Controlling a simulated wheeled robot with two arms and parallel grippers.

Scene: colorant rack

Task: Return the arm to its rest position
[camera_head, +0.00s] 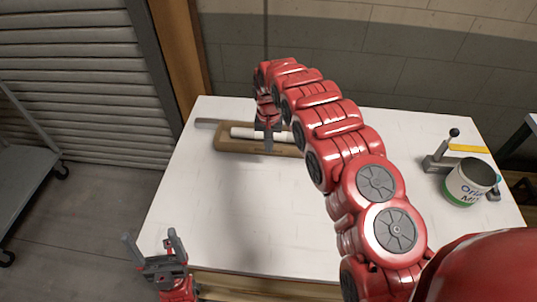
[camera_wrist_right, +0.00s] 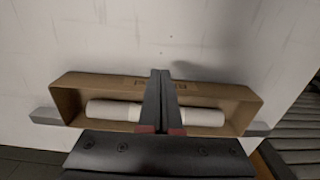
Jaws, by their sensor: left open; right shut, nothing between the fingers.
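My right arm (camera_head: 335,125) is red and segmented. It reaches out from the lower right over the white table to the tray. My right gripper (camera_head: 268,149) is at the tray; in the right wrist view its fingers (camera_wrist_right: 161,82) are together with nothing between them, in front of a white cylinder (camera_wrist_right: 203,117). The cylinder lies in a shallow brown tray (camera_wrist_right: 72,101) and shows on both sides of the fingers. Whether the fingers touch it I cannot tell. My left gripper (camera_head: 150,240) is open and empty at the lower left, by the table's near left corner.
The white table (camera_head: 200,215) is clear in its middle and left front. A can with a green band (camera_head: 461,191) stands at the right beside a grey clamp-like device (camera_head: 436,163) with a yellow bar. A grey cart (camera_head: 25,170) stands on the floor at left.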

